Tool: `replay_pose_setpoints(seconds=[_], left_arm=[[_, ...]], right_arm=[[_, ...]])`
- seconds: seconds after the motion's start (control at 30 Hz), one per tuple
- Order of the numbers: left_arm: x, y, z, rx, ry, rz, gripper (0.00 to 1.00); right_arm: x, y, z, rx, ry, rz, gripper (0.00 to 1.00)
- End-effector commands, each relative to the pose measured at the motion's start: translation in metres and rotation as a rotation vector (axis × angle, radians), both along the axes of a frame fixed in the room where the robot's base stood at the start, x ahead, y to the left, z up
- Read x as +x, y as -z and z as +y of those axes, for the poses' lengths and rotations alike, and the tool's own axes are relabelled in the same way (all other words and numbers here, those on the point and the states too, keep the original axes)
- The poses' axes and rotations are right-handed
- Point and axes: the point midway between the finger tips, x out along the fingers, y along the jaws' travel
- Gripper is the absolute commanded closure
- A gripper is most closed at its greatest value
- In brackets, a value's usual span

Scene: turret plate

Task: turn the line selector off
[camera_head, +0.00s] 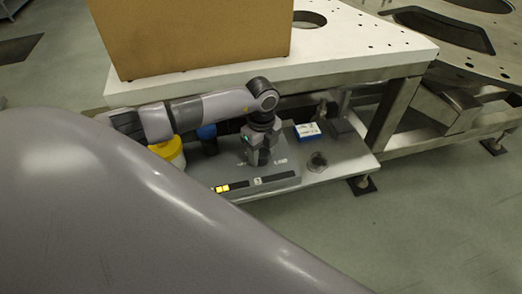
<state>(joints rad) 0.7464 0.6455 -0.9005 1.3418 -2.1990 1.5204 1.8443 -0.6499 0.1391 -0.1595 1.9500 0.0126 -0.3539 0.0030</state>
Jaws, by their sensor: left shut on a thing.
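The line selector (284,180) is a grey panel on the low white shelf, with a black and yellow marked strip and small white lettering along its front. My left gripper (259,160) reaches down onto its top from above and is shut on part of it. The gripped part is hidden between the fingers, so I cannot tell its position. My right gripper is not in view.
A large brown box (190,35) stands on the white table (360,45) above the shelf (340,163). A yellow container (172,152) is left of the panel.

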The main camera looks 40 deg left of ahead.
Motion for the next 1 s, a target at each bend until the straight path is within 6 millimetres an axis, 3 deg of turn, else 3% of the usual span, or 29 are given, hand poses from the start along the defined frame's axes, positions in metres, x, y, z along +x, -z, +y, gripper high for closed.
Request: replay_pose_setpoints(seconds=[0.1,0.13,0.2,0.57,1.0], left_arm=[[0.000,-0.001,0.001,0.001,-0.004,-0.001,0.82],[0.000,-0.001,0.001,0.001,-0.004,-0.001,0.42],[0.000,-0.001,0.001,0.001,-0.003,-0.001,0.26],[0.001,-0.007,0.000,-0.001,-0.001,-0.003,0.26],[0.001,-0.068,0.001,0.001,-0.002,-0.002,0.26]], right_arm=[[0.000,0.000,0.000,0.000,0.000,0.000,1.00],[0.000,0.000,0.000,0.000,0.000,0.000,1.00],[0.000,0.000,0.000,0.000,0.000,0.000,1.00],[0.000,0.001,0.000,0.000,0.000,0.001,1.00],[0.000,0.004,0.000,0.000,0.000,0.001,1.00]])
